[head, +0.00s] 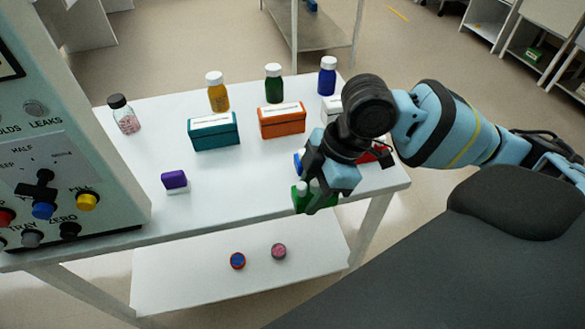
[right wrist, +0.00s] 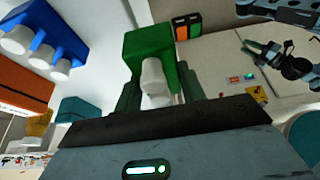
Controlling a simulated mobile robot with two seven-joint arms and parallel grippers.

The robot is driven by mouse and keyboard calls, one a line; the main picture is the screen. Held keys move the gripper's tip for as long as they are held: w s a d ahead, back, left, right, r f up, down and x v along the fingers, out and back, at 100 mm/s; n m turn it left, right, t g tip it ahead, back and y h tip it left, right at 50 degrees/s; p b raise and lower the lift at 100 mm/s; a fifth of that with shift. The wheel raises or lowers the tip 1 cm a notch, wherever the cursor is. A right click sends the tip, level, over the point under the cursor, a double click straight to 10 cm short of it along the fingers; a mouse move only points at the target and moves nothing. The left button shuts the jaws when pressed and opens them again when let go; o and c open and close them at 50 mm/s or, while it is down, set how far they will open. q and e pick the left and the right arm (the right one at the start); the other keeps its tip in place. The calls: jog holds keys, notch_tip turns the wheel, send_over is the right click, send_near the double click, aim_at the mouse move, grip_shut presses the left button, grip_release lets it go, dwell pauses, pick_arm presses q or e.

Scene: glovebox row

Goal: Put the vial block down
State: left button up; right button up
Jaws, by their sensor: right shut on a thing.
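The vial block in my right gripper is green (right wrist: 148,45), with a white-capped vial (right wrist: 155,82) in it. My right gripper (head: 312,200) is shut on this block, which shows as a small green patch (head: 300,197) in the head view. The gripper is over the table's (head: 230,190) front right edge; the gap below the block cannot be judged. A blue vial block with several white caps (right wrist: 45,40) shows in the right wrist view; in the head view it is mostly hidden behind the gripper. A dark gripper-like part, perhaps my left gripper (right wrist: 280,62), shows small in the right wrist view.
Teal (head: 214,132) and orange (head: 282,121) boxes stand mid-table, with several capped bottles behind and to the left. A small purple block (head: 174,180) sits front left, beside the control panel (head: 60,170). The table's front middle is clear. Two round items lie on the lower shelf (head: 200,285).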

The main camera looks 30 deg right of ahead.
jog(key=shift+w, duration=0.1)
jog(key=w+m, duration=0.1)
jog(key=m, duration=0.1)
jog(key=m+t, duration=0.1)
jog(key=m, duration=0.1)
jog(key=shift+w+a+r+t+h, duration=0.1)
jog(key=shift+w+t+h, duration=0.2)
jog(key=shift+w, duration=0.05)
jog(key=m, duration=0.1)
jog(key=w+m+h, duration=0.1)
jog(key=m, duration=0.1)
jog(key=w+r+m+t, duration=0.1)
jog(key=m, duration=0.1)
jog(key=shift+w+a+h, duration=0.1)
jog(key=shift+w+h, duration=0.05)
jog(key=shift+h, duration=0.25)
jog(key=m, duration=0.2)
jog(key=w+r+m+h, duration=0.1)
jog(key=m, duration=0.1)
jog(key=m+h, duration=0.1)
jog(key=shift+w+r+m+t, duration=0.15)
jog(key=shift+w+m+t, duration=0.15)
jog(key=shift+m+t, duration=0.1)
jog(key=shift+s, duration=0.1)
